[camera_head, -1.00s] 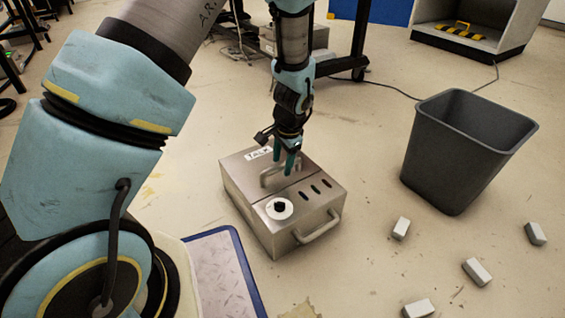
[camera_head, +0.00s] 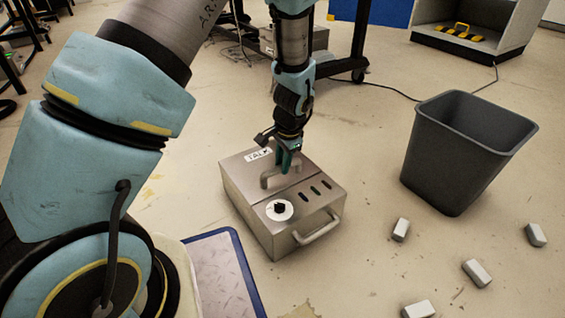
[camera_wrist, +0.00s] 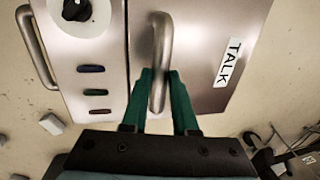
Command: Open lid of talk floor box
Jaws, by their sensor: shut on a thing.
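The talk floor box (camera_head: 262,222) is a metal box on the floor in the middle of the head view. Its lid (camera_head: 236,173) bears a white TALK label (camera_head: 258,154), and the label also shows in the wrist view (camera_wrist: 228,62). The lid lies flat and closed. A bar handle (camera_wrist: 161,45) stands on the lid. My gripper (camera_head: 284,168) points down with its green fingers on either side of that handle, shut on it; they also show in the wrist view (camera_wrist: 160,85). Part of the handle is hidden behind the fingers in the head view.
The box's front part has a round dial (camera_head: 279,209), several slots and a side handle (camera_head: 318,228). A grey bin (camera_head: 445,165) stands to the right. Several small pale blocks (camera_head: 477,272) lie on the floor at right. A blue-edged plate (camera_head: 222,270) lies at lower left.

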